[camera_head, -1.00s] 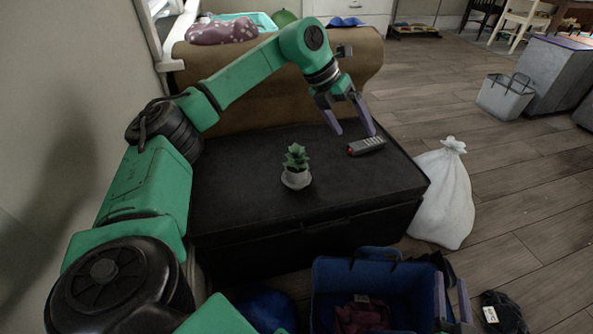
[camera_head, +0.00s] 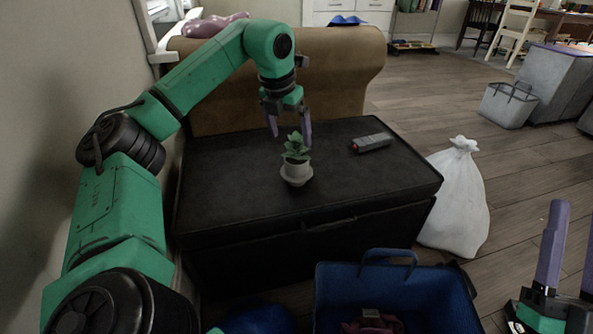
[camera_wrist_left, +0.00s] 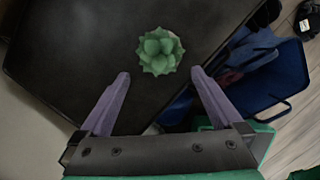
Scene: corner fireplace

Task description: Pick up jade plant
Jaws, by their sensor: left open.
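The jade plant (camera_head: 297,160) is a small green succulent in a pale round pot, upright on the dark chest (camera_head: 235,205). My left gripper (camera_head: 290,140) is open and points down at the plant, its fingers around or just behind the leaves in the head view. In the left wrist view, the jade plant (camera_wrist_left: 160,51) shows from above, slightly beyond the open fingertips (camera_wrist_left: 160,76) and centred between them. The fingers do not appear to touch it. My right gripper (camera_head: 568,250) is at the lower right edge, with its fingers pointing up and apart, empty.
A remote control (camera_head: 371,143) lies on the chest to the right of the plant. A blue bin (camera_head: 340,290) with cloth inside stands in front. A white bag (camera_head: 457,205) stands to the right. A brown padded seat (camera_head: 325,75) is behind the chest.

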